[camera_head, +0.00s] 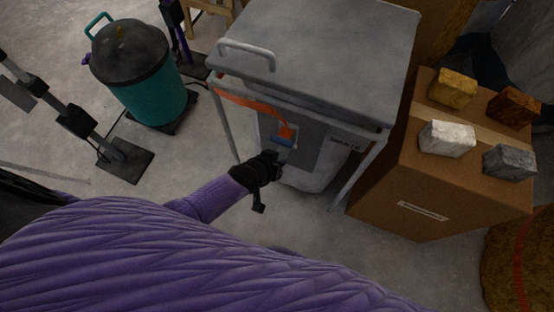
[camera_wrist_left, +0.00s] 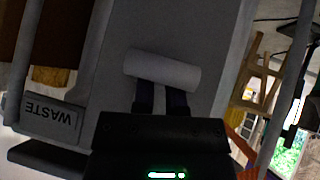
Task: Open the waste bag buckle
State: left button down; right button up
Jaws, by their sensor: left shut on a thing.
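The waste bag (camera_head: 315,155) is a grey bag hanging in a metal frame under a grey lid, with a WASTE label (camera_wrist_left: 52,117) in the left wrist view. An orange strap (camera_head: 245,100) runs across its front to an orange piece (camera_head: 287,132). Just below it is a blue-grey buckle bar (camera_head: 282,142); a pale bar (camera_wrist_left: 162,70) at my fingertips in the left wrist view appears to be the same part. My left gripper (camera_head: 279,158) is shut on this bar, with its fingers (camera_wrist_left: 160,98) close together. The exact grip is partly hidden. My right gripper is not in view.
The grey lid (camera_head: 320,45) with a bar handle (camera_head: 247,48) stands above the bag. A cardboard box (camera_head: 415,205) with several small blocks is close on the right. A teal bin (camera_head: 150,100) stands at the left. Grey floor (camera_head: 210,150) lies between bin and cart.

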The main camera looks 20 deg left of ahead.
pick_arm(q)
jog(key=shift+w+d+r, duration=0.15)
jog(key=shift+w+r, duration=0.15)
jog(key=shift+r, duration=0.05)
dwell(0.6)
jog(key=c, duration=1)
grip_release()
jog(key=shift+o, duration=1.6)
jog(key=shift+s+f, duration=0.1)
jog(key=shift+f, duration=0.1)
jog(key=p+v, duration=0.7)
jog(key=v, duration=0.3)
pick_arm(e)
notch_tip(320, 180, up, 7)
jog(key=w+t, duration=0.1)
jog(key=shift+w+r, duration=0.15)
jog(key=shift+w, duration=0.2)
pick_arm(q)
jog(key=shift+f, duration=0.1)
jog(key=shift+s, duration=0.1)
